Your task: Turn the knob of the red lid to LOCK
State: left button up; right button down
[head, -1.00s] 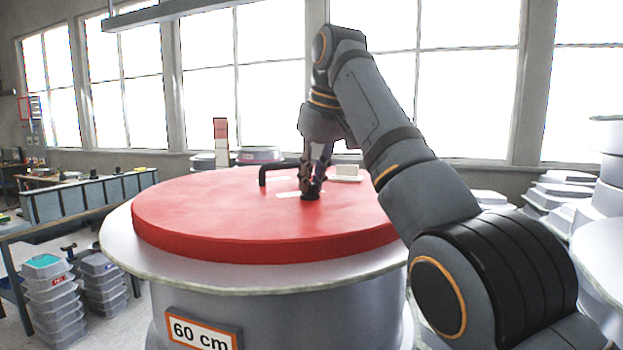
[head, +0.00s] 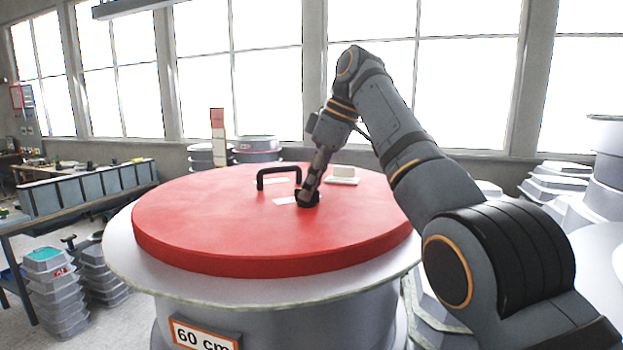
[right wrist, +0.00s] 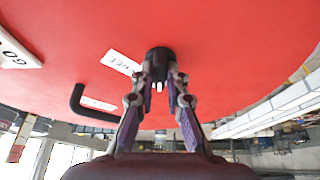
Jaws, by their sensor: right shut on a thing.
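The red lid (head: 230,232) lies flat on a pale round mould (head: 290,305) labelled "60 cm". Its black knob (head: 307,198) stands near the lid's middle, and it also shows in the right wrist view (right wrist: 159,56). My right gripper (head: 309,193) reaches down at a tilt and is shut on the knob; in the right wrist view its fingertips (right wrist: 159,80) are at the knob's two sides. White labels (right wrist: 122,62) lie beside the knob; one is only partly readable. The knob's pointer direction is hard to tell. My left gripper is not in view.
A black handle (head: 278,172) stands on the lid left of the knob. Stacked grey moulds (head: 58,290) stand at the left, and more (head: 558,185) at the right.

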jog(key=shift+f+n, duration=0.15)
jog(key=shift+n, duration=0.15)
jog(key=c, duration=1.4)
grip_release()
jog(key=shift+a, duration=0.15)
jog(key=shift+o, duration=0.2)
